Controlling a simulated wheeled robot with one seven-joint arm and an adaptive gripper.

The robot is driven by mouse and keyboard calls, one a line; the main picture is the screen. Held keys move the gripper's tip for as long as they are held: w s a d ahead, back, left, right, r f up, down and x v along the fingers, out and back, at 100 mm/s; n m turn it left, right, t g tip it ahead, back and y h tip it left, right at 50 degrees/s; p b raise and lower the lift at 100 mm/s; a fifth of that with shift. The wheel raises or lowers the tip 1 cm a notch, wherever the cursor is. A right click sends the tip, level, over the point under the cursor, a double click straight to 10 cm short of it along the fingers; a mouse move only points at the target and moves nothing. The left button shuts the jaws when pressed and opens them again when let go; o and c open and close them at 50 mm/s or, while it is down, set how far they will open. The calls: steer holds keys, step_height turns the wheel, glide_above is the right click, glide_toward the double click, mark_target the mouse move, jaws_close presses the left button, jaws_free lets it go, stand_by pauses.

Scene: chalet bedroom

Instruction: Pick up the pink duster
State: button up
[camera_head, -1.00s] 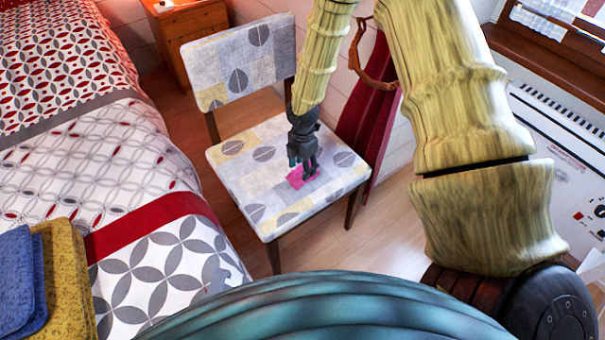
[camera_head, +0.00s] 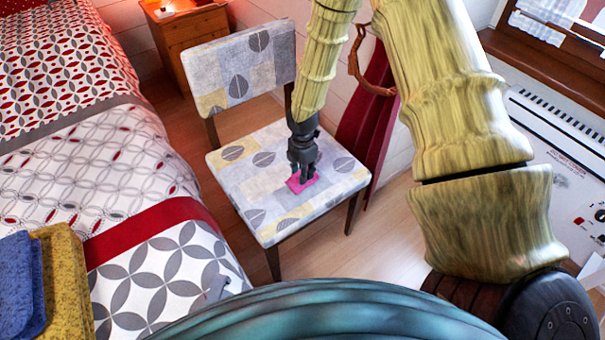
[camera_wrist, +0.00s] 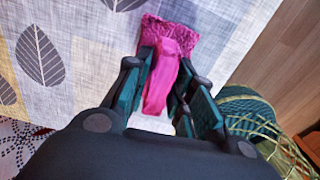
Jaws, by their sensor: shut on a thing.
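The pink duster (camera_head: 294,186) is at the seat of the patterned chair (camera_head: 255,208), near the middle of the seat. My gripper (camera_head: 304,178) points down over it, with its fingers at the duster. In the wrist view the duster (camera_wrist: 160,80) shows a fuzzy far end and a smoother pink part that runs back between the fingers. My gripper (camera_wrist: 160,108) is shut on this part. Whether the duster still touches the seat cannot be told. The fingers hide part of it in the head view.
The bed (camera_head: 90,140) is left of the chair, with folded blue (camera_head: 20,285) and yellow (camera_head: 65,280) towels at its near corner. A wooden nightstand (camera_head: 195,40) stands behind. A white heater (camera_head: 560,160) is at the right. The chair's backrest (camera_head: 240,65) rises behind the seat.

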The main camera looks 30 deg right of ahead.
step_height(320, 180, up, 4)
steer(key=shift+f+p, duration=0.25)
steer(key=shift+p, duration=0.05)
steer(key=s+a+r, duration=0.1)
steer(key=s+a, duration=0.1)
steer(key=s, duration=1.4)
steer(key=shift+a, duration=0.2)
steer(key=shift+o, duration=1)
steer(key=shift+w, duration=0.15)
steer(key=shift+c, duration=0.5)
